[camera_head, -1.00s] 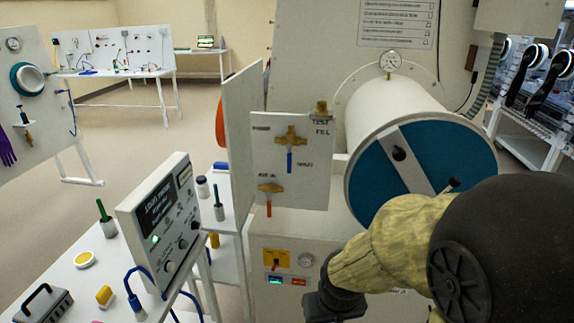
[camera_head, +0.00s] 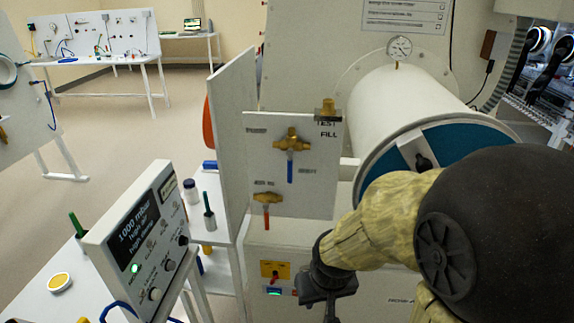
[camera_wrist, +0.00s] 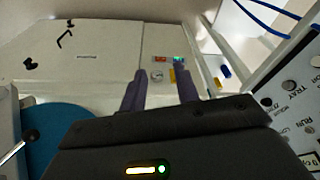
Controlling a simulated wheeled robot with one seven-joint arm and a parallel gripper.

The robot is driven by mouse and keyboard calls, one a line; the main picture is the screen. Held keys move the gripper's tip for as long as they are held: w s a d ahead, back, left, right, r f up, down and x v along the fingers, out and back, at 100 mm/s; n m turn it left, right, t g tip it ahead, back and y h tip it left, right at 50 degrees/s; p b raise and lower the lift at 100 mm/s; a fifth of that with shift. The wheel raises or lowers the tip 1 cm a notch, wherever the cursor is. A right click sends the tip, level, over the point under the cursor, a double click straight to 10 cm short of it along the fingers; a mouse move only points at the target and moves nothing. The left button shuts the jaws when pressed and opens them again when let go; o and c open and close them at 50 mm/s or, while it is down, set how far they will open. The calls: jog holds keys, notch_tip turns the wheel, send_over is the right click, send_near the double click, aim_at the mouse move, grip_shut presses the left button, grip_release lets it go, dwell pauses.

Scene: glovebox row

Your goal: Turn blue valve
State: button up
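The blue valve is a brass valve body with a blue handle (camera_head: 290,170) hanging straight down, on a white upright panel (camera_head: 315,205) in the head view. Just below it to the left is a brass valve with a red handle (camera_head: 267,218), also hanging down. My gripper (camera_head: 328,292) is below and right of the panel in the head view, apart from both valves. In the wrist view its two fingers (camera_wrist: 159,76) stand apart with nothing between them. The wrist view does not show the blue valve.
A white cylinder with a blue end (camera_head: 458,152) is right of the panel. A control box (camera_head: 148,245) stands on the left table.

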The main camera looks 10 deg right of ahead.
jog(key=shift+w, duration=0.15)
jog(key=w+a+r+m+t+h+p, duration=0.1)
jog(key=w+a+r+m+t+p, duration=0.1)
jog(key=w+a+t, duration=0.35)
jog(key=w+a+r+m+t+p, duration=0.1)
jog(key=w+a+r+t+p, duration=0.15)
jog(key=w, duration=0.65)
notch_tip(320, 180, up, 8)
jog(key=m+t+h+p, duration=0.2)
jog(key=t+h+p, duration=0.1)
jog(key=t+h, duration=0.2)
jog(key=h, duration=0.2)
jog(key=shift+s+a+m+h, duration=0.2)
jog(key=shift+a+m+h, duration=0.2)
